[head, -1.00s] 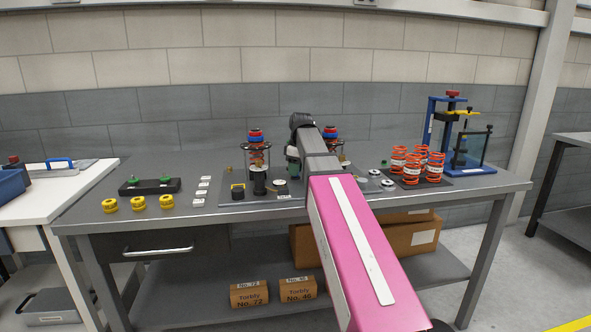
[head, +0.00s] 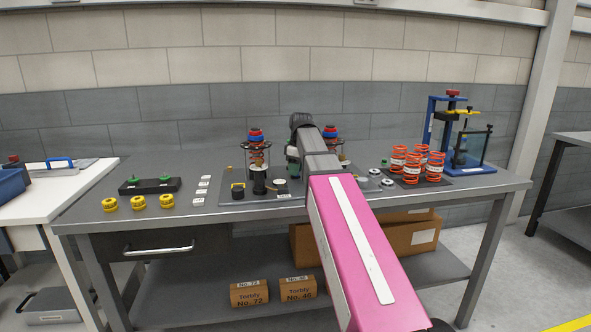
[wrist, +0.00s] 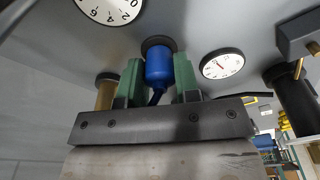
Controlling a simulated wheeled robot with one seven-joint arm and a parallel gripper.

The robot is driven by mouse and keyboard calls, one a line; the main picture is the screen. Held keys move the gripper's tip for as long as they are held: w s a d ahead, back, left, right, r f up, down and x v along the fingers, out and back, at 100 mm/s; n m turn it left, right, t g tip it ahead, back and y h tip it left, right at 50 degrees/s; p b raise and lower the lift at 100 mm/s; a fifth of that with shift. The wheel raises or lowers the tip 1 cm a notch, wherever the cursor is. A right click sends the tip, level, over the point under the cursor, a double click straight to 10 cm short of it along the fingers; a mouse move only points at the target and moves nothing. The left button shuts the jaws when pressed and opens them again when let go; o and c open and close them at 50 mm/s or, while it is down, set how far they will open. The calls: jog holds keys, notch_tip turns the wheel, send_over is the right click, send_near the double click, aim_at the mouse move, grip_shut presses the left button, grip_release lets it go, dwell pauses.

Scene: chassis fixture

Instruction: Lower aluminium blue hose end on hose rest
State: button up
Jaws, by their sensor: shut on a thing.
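My gripper (wrist: 160,83) shows in the wrist view with two green fingers, shut on a blue hose end (wrist: 159,70). A dark hose runs from the blue piece down between the fingers. The far end of the blue piece meets or overlaps a dark round seat (wrist: 157,42) on the grey plate, perhaps the hose rest; I cannot tell whether they touch. In the head view my arm covers most of the gripper, and the blue hose end cannot be made out.
Two white dials (wrist: 222,64) (wrist: 108,8), a brass cylinder (wrist: 106,92) and a black post (wrist: 293,98) stand close around the gripper. On the bench (head: 330,210) are two spring stacks (head: 258,155), orange springs (head: 411,168) and yellow knobs (head: 138,202).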

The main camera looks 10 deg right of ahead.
jog(key=shift+f, duration=0.1)
jog(key=o, duration=1.1)
jog(key=shift+r, duration=3.5)
jog(key=shift+s, duration=0.1)
